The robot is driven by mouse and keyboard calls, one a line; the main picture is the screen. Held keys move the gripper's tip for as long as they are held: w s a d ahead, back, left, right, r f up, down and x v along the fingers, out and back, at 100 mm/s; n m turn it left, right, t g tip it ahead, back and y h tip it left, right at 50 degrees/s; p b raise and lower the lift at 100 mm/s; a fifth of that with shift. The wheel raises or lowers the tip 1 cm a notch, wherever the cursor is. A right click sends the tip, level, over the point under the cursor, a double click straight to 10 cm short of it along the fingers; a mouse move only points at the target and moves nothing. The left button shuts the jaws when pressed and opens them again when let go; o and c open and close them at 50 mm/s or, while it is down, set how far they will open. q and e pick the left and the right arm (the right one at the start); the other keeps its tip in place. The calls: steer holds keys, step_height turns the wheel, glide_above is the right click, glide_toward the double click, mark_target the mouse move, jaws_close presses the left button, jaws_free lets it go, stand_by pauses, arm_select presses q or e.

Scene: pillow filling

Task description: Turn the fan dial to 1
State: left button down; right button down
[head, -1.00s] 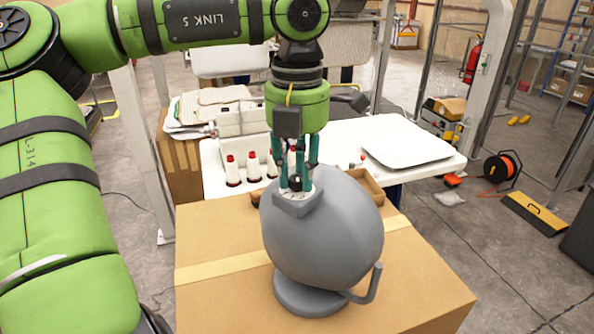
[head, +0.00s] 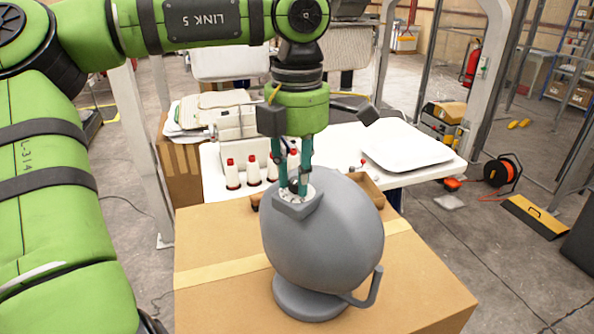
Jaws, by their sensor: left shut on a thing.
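A grey rounded fan (head: 325,240) stands upright on a cardboard box, with a round base and a curved handle at its lower right. The dial (head: 285,195) sits in a raised housing on top of the fan, and only part of its pale face shows. My left gripper (head: 295,188) points straight down at it, its teal fingers closed around the dial's knob. The fingers hide the knob and most of the markings, so the dial's setting cannot be read. My right gripper is not in view.
The cardboard box (head: 215,275) has free room around the fan.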

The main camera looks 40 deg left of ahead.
mark_target(297, 180)
arm_select(q)
steer(key=shift+f, duration=0.1)
steer(key=c, duration=1)
jaws_free()
step_height(297, 180, up, 12)
steer(key=shift+r, duration=0.1)
